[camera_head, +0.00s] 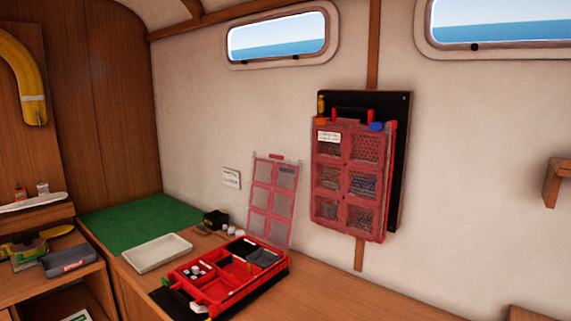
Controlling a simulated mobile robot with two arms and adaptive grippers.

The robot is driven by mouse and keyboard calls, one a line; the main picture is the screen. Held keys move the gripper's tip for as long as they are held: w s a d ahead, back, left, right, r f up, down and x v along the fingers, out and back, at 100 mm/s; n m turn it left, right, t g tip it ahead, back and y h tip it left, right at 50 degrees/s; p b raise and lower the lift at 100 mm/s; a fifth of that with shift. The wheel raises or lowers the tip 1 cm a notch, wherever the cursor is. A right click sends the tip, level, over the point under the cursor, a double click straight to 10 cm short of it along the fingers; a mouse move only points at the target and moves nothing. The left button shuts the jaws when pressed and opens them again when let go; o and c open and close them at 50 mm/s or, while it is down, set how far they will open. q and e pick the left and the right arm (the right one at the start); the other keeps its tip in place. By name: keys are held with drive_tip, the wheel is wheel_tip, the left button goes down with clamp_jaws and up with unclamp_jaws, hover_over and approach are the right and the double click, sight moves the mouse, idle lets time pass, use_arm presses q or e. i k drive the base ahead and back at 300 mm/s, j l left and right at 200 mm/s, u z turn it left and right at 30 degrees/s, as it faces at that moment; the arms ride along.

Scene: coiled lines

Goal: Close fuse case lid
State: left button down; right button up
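The red fuse case (217,281) lies on the wooden counter with its lid (273,202) open. The lid is a clear panel with red edging, standing nearly upright at the case's back edge. Several compartments of the case show, some holding small white and dark pieces. A dark mat or board shows under the case. Neither of my grippers is in the head view, so I cannot see whether they are open or shut.
A green mat (135,224) covers the back left corner. A second red case (347,178) hangs on the wall. The counter (345,297) right of the case is clear.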

sight(281, 219)
drive_tip(key=i+j+z, duration=0.1)
drive_tip(key=z, duration=0.3)
drive_tip(key=j+z, duration=0.3)
drive_tip(key=z, duration=0.15)
drive_tip(key=i+j+z, duration=0.1)
drive_tip(key=j+z, duration=0.45)
drive_tip(key=z, duration=0.3)
